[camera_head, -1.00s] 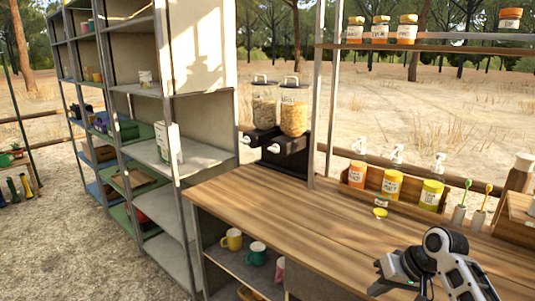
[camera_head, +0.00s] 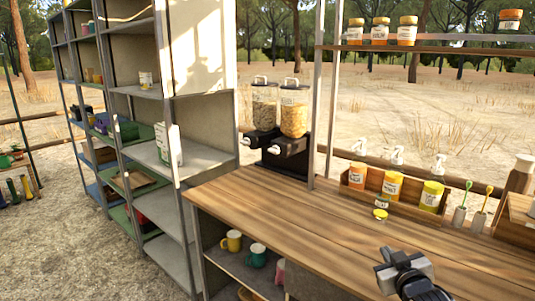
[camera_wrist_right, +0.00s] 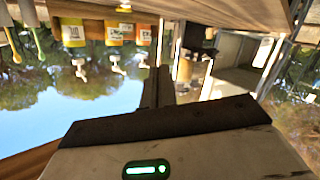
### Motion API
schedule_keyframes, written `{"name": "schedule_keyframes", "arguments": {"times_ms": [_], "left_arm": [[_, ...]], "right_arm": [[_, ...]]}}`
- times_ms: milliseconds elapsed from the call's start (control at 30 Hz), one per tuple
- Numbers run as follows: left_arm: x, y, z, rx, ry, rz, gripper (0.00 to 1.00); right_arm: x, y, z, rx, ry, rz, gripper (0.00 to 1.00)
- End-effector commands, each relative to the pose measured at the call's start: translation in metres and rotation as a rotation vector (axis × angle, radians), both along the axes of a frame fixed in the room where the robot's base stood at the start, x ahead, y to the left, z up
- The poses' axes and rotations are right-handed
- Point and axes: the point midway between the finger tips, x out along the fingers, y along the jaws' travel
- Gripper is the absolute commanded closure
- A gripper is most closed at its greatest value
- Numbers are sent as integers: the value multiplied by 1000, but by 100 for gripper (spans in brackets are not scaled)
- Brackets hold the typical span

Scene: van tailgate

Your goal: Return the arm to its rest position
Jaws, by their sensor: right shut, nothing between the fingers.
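My right gripper (camera_head: 387,270) shows at the bottom right of the head view, above the front part of the wooden counter (camera_head: 300,210). It is shut and empty. In the right wrist view the picture is upside down, and my dark gripper (camera_wrist_right: 155,90) points toward the counter and shelves. Most of my right arm is below the head view's edge. My left gripper is not in view.
A wooden box (camera_head: 409,202) with several pump bottles stands at the counter's back, with a yellow lid (camera_head: 380,214) before it. Two cereal dispensers (camera_head: 280,120) stand at the far left end. Mugs (camera_head: 257,255) sit on the shelf below. Metal shelving (camera_head: 205,140) stands left.

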Motion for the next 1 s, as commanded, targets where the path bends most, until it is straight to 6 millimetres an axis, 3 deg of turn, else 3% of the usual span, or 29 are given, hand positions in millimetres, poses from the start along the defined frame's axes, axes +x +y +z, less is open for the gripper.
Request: {"name": "schedule_keyframes", "arguments": {"times_ms": [33, 100, 167, 300, 400, 533, 600, 700, 1000], "left_arm": [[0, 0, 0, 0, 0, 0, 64], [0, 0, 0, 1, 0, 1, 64], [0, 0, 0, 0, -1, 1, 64], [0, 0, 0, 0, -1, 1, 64], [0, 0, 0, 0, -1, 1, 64], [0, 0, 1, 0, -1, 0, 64], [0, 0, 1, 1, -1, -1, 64], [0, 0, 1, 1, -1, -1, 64], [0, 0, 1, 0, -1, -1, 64]], "right_arm": [[-20, 13, -27, 14, 42, 18, 100], [-50, 30, -59, 34, 97, 41, 100], [-82, 46, -86, 58, 148, 62, 100], [-166, 83, -140, 123, 273, 101, 100], [-225, 105, -164, 174, 355, 115, 100], [-284, 124, -178, 228, 438, 121, 100], [-305, 130, -181, 248, 466, 120, 100], [-321, 135, -183, 263, 487, 120, 100], [-324, 136, -183, 266, 493, 119, 100]]}}
